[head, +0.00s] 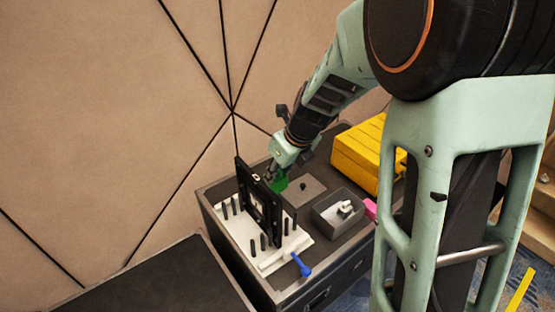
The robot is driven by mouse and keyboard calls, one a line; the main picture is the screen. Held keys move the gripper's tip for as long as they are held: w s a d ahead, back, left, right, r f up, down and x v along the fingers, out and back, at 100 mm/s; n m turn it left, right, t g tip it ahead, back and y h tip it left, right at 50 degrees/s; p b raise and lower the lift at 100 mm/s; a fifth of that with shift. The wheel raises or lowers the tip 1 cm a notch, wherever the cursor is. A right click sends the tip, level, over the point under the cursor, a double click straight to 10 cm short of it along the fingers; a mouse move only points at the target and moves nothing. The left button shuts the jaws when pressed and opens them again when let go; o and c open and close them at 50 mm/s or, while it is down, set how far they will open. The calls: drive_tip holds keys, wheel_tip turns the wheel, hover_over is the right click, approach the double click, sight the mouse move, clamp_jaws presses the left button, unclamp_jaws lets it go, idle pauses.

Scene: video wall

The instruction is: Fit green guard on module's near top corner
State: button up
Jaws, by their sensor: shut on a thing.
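The module (258,203) is a black upright panel with a frame-like back. It stands in a white base (262,262) with several dark pegs, on the top of a dark cabinet. I cannot tell whether the guard touches the module. The fingertips are small and partly hidden by the guard and the module.
A blue-handled tool (300,265) lies at the base's front. A grey bin (338,213) with white pieces, a pink block (370,208) and a yellow case (368,153) stand to the right. A grey mat (305,188) lies behind the module. The cabinet top (290,287) has raised edges.

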drive_tip(key=shift+w+r+m, duration=0.1)
drive_tip(key=shift+w+m, duration=0.05)
drive_tip(key=shift+m, duration=0.15)
drive_tip(key=b, duration=0.5)
hover_over(276, 198)
drive_tip(key=f, duration=0.4)
drive_tip(key=shift+s+d+f, duration=0.25)
drive_tip(key=shift+s+f, duration=0.05)
drive_tip(key=shift+f, duration=0.1)
drive_tip(key=shift+r+p, duration=0.1)
drive_tip(key=shift+p, duration=0.45)
idle(0.9)
drive_tip(key=shift+f+b, duration=1.1)
drive_tip(key=shift+f, duration=0.8)
drive_tip(key=shift+f+b, duration=0.3)
drive_tip(key=shift+f, duration=0.15)
